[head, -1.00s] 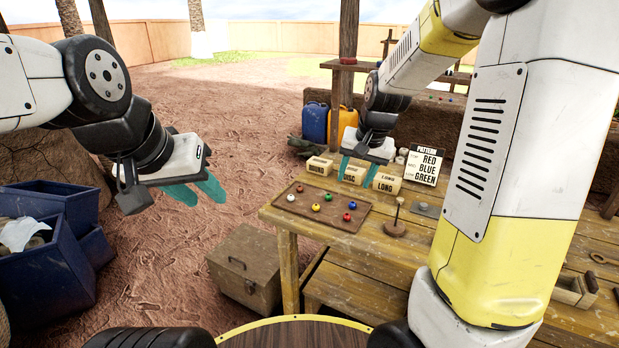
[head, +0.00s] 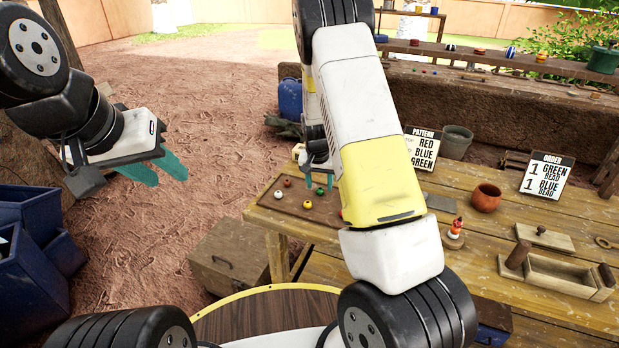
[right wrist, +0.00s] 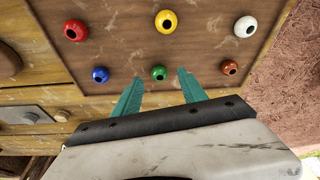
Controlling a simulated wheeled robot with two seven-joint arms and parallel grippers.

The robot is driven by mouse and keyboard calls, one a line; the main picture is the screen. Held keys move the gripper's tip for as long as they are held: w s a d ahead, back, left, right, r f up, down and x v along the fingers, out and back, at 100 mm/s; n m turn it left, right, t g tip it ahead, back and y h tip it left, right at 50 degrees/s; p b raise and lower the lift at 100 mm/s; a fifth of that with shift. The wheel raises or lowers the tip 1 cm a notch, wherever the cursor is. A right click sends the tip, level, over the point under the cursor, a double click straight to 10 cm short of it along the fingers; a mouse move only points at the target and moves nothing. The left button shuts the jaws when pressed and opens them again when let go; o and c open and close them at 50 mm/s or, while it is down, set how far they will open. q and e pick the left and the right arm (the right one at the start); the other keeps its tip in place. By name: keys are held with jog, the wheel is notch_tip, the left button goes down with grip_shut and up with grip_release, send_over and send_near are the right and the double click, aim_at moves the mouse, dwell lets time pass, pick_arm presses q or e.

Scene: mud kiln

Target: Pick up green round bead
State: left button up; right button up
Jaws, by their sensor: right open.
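The green round bead (head: 320,190) sits on a brown wooden tray (head: 262,201) at the table's left end. In the right wrist view the green bead (right wrist: 159,74) lies just ahead of my right gripper, between the lines of its fingertips. My right gripper (right wrist: 160,77) is open and empty, its teal fingers apart. In the head view my right gripper (head: 314,168) is above the tray, partly hidden by my arm. My left gripper (head: 168,174) is open and empty, out over the ground left of the table.
Beside the green bead are a blue bead (right wrist: 100,74) and a brown bead (right wrist: 229,68). Red (right wrist: 75,30), yellow (right wrist: 166,21) and white (right wrist: 245,26) beads form another row. Pattern (head: 421,149) and order (head: 546,175) signs stand on the table.

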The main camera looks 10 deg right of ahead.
aim_at(320, 191)
jog(key=shift+x, duration=1.2)
grip_shut()
jog(key=shift+r, duration=0.1)
